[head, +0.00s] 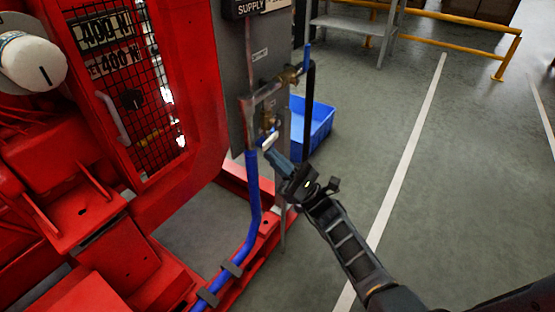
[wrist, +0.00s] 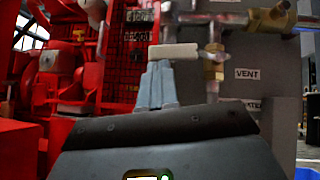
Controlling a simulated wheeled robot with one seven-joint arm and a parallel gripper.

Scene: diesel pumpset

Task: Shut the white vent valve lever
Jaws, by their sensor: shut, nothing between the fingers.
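The white vent valve lever (wrist: 174,51) lies about level in the wrist view, its right end near a brass valve body (wrist: 214,66) on a thin vertical pipe. It also shows as a short pale bar in the head view (head: 270,140). My gripper (wrist: 159,68) is shut and empty. Its blue-grey fingertips are right at the lever's lower edge in the wrist view, and close to it in the head view (head: 270,149). I cannot tell whether they touch the lever. A VENT label (wrist: 246,74) is on the grey panel to the right.
A second valve with a blue lever (head: 307,57) sits higher on the pipework. A blue hose (head: 252,195) runs down below the valves. A blue crate (head: 320,118) stands on the floor behind. The red machine (head: 110,235) fills the left. The floor at right is open.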

